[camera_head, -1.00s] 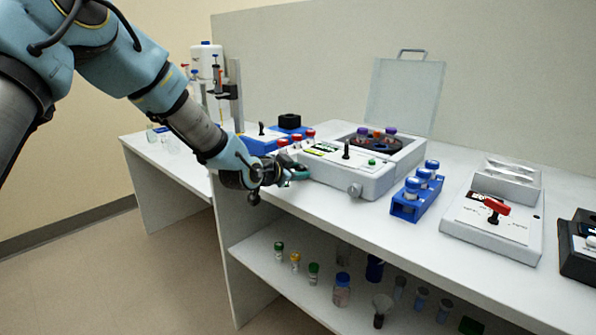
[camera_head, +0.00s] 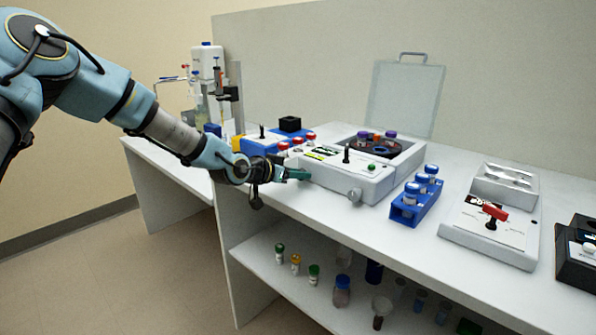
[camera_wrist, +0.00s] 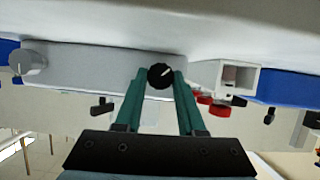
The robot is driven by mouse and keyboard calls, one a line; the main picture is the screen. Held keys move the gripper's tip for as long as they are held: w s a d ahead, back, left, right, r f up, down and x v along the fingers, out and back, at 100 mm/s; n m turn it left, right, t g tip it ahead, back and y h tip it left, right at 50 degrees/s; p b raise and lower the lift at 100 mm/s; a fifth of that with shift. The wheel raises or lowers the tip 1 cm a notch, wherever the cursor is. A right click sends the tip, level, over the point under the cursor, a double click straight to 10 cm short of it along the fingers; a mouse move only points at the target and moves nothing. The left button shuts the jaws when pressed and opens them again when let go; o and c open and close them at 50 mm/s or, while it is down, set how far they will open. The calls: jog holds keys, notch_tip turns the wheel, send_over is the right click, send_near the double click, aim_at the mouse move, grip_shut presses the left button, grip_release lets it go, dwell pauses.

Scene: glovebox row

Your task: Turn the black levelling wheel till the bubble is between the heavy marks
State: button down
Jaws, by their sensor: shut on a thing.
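The black levelling wheel (camera_wrist: 160,76) is a small dark knob with a pale line on the front face of the white centrifuge-like machine (camera_head: 338,181). My gripper (camera_wrist: 161,80) has its two green fingers shut on the wheel, one on each side, in the wrist view. In the head view my gripper (camera_head: 301,174) reaches the machine's left front end and the wheel is hidden there. A yellow-green and black panel (camera_head: 322,152) lies on the machine's top. I cannot make out a bubble or heavy marks.
A grey knob (camera_head: 355,194) sticks out of the machine's front, right of my gripper. A blue rack (camera_head: 410,211) with blue-capped vials stands to the right. Red-capped vials (camera_head: 297,141) stand close behind my gripper. The bench front is mostly clear.

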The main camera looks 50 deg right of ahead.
jog(key=shift+w+n+g+p, duration=0.1)
jog(key=shift+n+g+p, duration=0.45)
jog(key=shift+n, duration=0.25)
jog(key=c, duration=0.5)
grip_release()
jog(key=b+v, duration=0.2)
jog(key=v, duration=0.8)
jog(key=shift+a, duration=0.4)
jog(key=shift+w, duration=0.1)
